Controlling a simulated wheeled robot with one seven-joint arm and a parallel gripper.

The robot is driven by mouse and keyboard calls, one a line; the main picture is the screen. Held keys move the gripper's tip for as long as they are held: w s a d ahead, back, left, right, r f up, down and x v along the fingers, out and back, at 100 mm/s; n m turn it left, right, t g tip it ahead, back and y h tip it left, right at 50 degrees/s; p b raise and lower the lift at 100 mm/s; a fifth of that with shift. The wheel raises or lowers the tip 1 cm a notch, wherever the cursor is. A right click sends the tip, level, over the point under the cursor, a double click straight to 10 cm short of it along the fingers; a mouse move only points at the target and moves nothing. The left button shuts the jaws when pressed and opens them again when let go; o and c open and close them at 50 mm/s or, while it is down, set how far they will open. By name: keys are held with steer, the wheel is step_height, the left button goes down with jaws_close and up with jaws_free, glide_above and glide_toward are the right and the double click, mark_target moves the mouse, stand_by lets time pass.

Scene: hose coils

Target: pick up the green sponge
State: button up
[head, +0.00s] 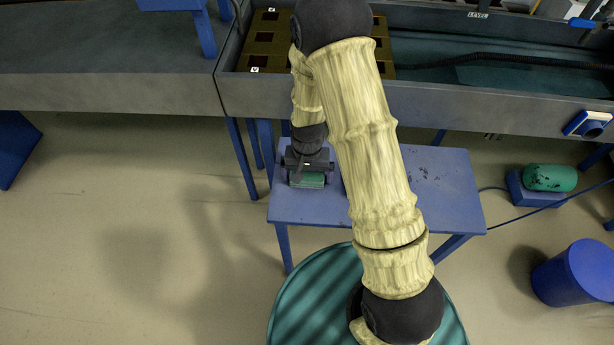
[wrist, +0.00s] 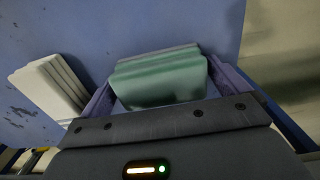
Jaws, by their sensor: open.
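The green sponge (head: 312,181) lies on the small blue table (head: 440,185), near its left side. In the wrist view the green sponge (wrist: 160,82) has a ridged, layered look, with a greyer strip along its far edge. My gripper (head: 307,166) is over it, pointing down. In the wrist view the open fingers of my gripper (wrist: 160,76) stand at its left and right ends. A narrow gap shows at the left; at the right I cannot tell whether finger and sponge touch.
A stack of white slabs (wrist: 48,86) lies just left of my gripper in the wrist view. Behind the table runs a grey trough (head: 480,107). A blue bin (head: 575,275) stands at the right, near a green-topped blue box (head: 548,179). Floor at the left is clear.

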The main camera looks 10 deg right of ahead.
stand_by(0.4)
steer(key=c, duration=0.8)
steer(key=shift+r, duration=0.15)
step_height(320, 180, up, 10)
steer(key=shift+f+p, duration=0.1)
steer(key=shift+p, duration=0.8)
steer(key=o, duration=0.4)
steer(key=shift+c, duration=1.5)
